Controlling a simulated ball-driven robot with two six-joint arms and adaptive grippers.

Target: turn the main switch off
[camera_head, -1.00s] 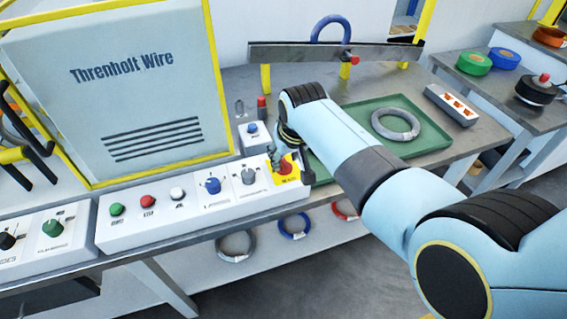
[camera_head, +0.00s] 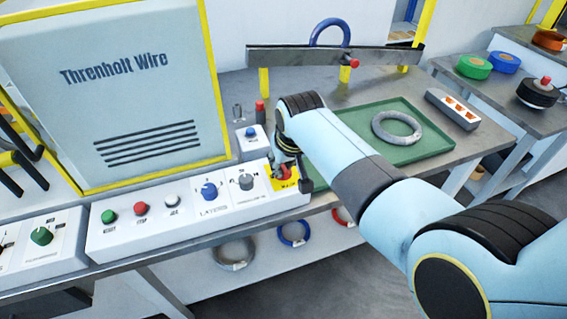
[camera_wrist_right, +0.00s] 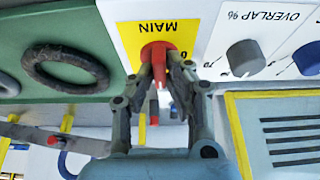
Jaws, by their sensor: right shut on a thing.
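The red main switch (camera_wrist_right: 159,60) sits on a yellow plate marked MAIN (camera_wrist_right: 146,35) at the right end of the white control panel. In the head view the yellow plate (camera_head: 275,181) shows beside my right gripper (camera_head: 290,172), which partly hides the red knob (camera_head: 284,174). In the right wrist view my right gripper (camera_wrist_right: 161,80) is shut on the red switch, with one finger on each side of it. The position marks on the plate are mostly hidden by the fingers. My left gripper is not in view.
The white panel (camera_head: 120,237) also carries green, red and white buttons, a blue knob (camera_head: 209,191) and a grey knob (camera_head: 246,182). A small box with a blue button (camera_head: 251,132) stands behind. A green tray (camera_head: 432,145) holds a grey coil (camera_head: 377,126) at right.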

